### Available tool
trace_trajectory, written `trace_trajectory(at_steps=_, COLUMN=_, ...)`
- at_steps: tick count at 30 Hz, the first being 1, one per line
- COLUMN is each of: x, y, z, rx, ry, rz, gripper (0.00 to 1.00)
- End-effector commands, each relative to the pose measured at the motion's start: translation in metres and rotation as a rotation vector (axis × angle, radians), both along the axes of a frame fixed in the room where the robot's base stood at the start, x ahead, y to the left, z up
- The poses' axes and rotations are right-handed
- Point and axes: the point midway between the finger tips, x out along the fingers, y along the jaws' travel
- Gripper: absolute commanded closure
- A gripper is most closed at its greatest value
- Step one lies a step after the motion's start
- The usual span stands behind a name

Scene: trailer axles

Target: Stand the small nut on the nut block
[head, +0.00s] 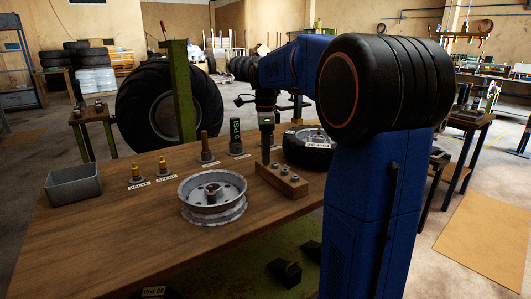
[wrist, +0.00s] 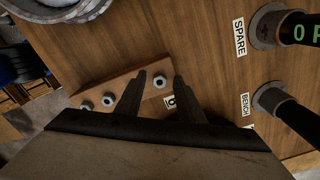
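The nut block (head: 268,182), a wooden bar, lies on the table in the head view, with several grey nuts along its top. In the wrist view the block (wrist: 122,82) runs slantwise under my gripper (wrist: 159,76). The fingers are apart. One nut (wrist: 159,82) stands on the block between the fingertips, with a gap on each side. Two more nuts (wrist: 97,103) show left of the left finger; that finger hides part of the block. I cannot tell which nut is the small one. In the head view my gripper (head: 265,160) points down at the block's far end.
A metal wheel rim (head: 212,198) lies left of the block; a small tyre (head: 305,148) lies behind it. Posts on round bases, one with a green pressure display (head: 236,132), stand behind. A grey tray (head: 73,184) and two brass-topped valves (head: 148,172) stand left. The front left table is clear.

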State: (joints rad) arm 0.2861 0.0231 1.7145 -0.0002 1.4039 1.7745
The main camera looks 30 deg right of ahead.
Motion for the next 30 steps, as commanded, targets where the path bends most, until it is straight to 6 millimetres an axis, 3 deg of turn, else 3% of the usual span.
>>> trace_trajectory(at_steps=8, x=0.0, y=0.0, z=0.014, rx=-0.001, ry=-0.002, rz=0.0, gripper=0.65)
trace_trajectory(at_steps=21, x=0.001, y=0.0, z=0.093, rx=-0.001, ry=-0.002, rz=0.0, gripper=0.65)
trace_trajectory(at_steps=30, x=0.0, y=0.0, z=0.121, rx=0.0, ry=0.0, rz=0.0, gripper=0.65)
